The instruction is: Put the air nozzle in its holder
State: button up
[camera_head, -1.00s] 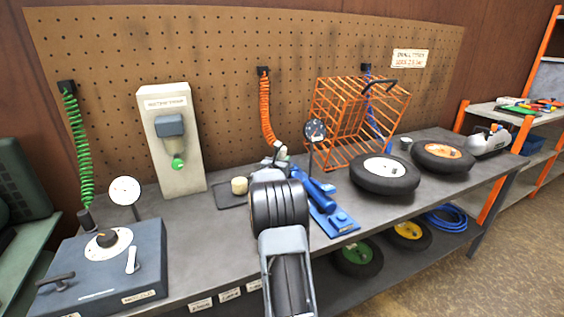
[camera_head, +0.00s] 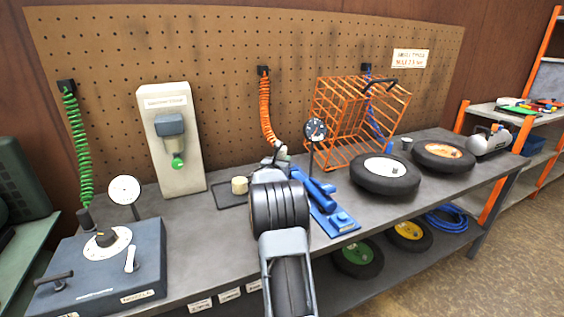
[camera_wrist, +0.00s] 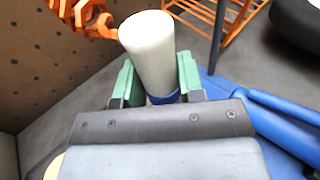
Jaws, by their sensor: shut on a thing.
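The air nozzle appears to be the pale cylinder with a blue band (camera_wrist: 150,48), held upright-ish between the green jaws of my gripper (camera_wrist: 156,80) in the wrist view. Its pale end also shows in the head view (camera_head: 282,153), by the lower end of the orange coiled hose (camera_head: 266,110). My gripper (camera_head: 272,165) is shut on it, above the bench and in front of the pegboard. The join between hose and nozzle is not clear. A grey panel (camera_head: 187,120) with a grey box and green tip stands to the left; I cannot tell which thing is the holder.
A blue tool (camera_head: 325,200) and a dial gauge on a post (camera_head: 315,130) stand close to my gripper's right. An orange wire cage (camera_head: 345,130) and wheels (camera_head: 385,174) lie beyond. A cream cylinder (camera_head: 240,185) on a dark tray is to the left. A grey box (camera_head: 105,265) fills the front left.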

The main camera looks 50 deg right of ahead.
jog(key=shift+f+b, duration=0.55)
jog(key=shift+b, duration=0.2)
dwell(0.4)
jog(key=o, duration=0.7)
jog(key=b+v, duration=0.4)
jog(key=v, duration=0.7)
dwell(0.7)
